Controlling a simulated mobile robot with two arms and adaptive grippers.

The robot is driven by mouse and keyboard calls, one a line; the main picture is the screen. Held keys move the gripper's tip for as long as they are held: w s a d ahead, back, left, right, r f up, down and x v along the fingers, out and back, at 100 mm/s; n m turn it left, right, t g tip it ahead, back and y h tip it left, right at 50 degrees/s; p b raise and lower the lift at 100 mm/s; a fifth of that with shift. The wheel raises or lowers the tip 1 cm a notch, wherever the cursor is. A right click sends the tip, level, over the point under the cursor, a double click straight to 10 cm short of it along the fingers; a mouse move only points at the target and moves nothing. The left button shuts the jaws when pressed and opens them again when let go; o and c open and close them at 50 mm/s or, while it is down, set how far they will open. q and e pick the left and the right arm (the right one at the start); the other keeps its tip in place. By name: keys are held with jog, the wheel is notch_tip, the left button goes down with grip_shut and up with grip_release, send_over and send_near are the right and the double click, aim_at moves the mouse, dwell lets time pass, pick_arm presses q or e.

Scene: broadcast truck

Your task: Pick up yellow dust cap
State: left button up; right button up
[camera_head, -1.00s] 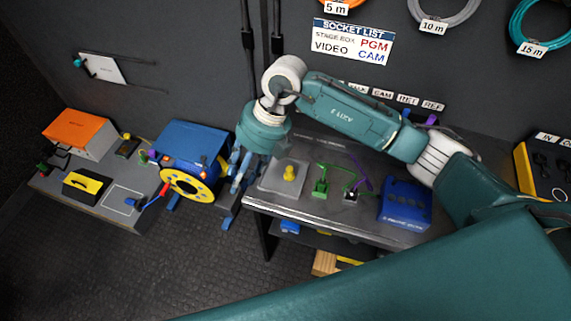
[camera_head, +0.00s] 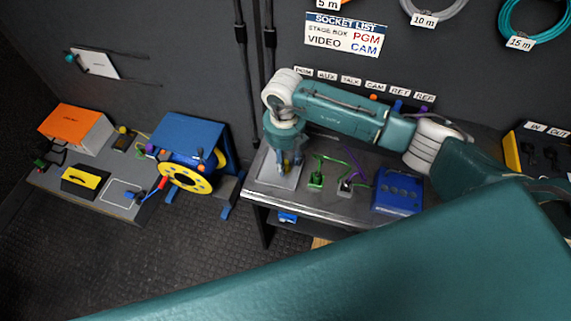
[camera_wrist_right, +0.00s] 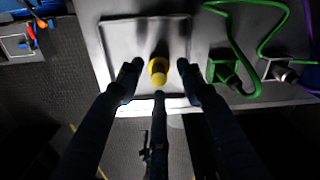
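The yellow dust cap (camera_wrist_right: 159,70) stands on a light grey square tray (camera_wrist_right: 118,38) on the bench, as the right wrist view shows. In the head view it is mostly hidden behind my right gripper (camera_head: 286,166), which points down over the tray (camera_head: 268,176). In the right wrist view my right gripper (camera_wrist_right: 160,78) is open, with fingertips left, right and in front of the cap. A gap shows on either side of the cap; I cannot tell whether the near finger touches it. My left gripper is not in view.
Right of the tray are a green connector (camera_head: 316,180) with a green cable, a metal connector (camera_head: 345,186) with a purple cable, and a blue box (camera_head: 398,192). A blue cable reel (camera_head: 190,150) stands left of the bench. The wall is close behind.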

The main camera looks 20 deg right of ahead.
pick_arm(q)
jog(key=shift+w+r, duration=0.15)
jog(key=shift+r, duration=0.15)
pick_arm(e)
jog(key=shift+w+f, duration=0.1)
jog(key=shift+f, duration=0.85)
jog(key=shift+c, duration=0.5)
jog(key=c, duration=0.8)
